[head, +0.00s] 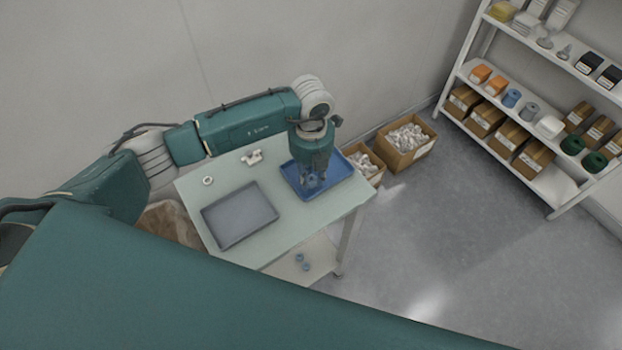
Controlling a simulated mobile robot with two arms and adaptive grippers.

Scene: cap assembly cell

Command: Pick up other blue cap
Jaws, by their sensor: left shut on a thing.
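My left gripper (313,178) points down over the blue tray (340,165) at the right end of the table. It is shut on a small blue cap (312,181), which shows low between the fingers, inside the tray's outline. The fingers partly hide the cap, and I cannot tell whether it touches the tray floor. Two more small blue pieces (303,262) that look like caps lie on the lower shelf (285,268) of the table. My right gripper is out of view.
A grey tray (240,215) lies empty on the pale green table (205,187). A white ring (208,181) and a white fitting (251,157) lie behind it. Cardboard boxes of white parts (405,145) stand on the floor beyond. A stocked rack (545,100) is at right.

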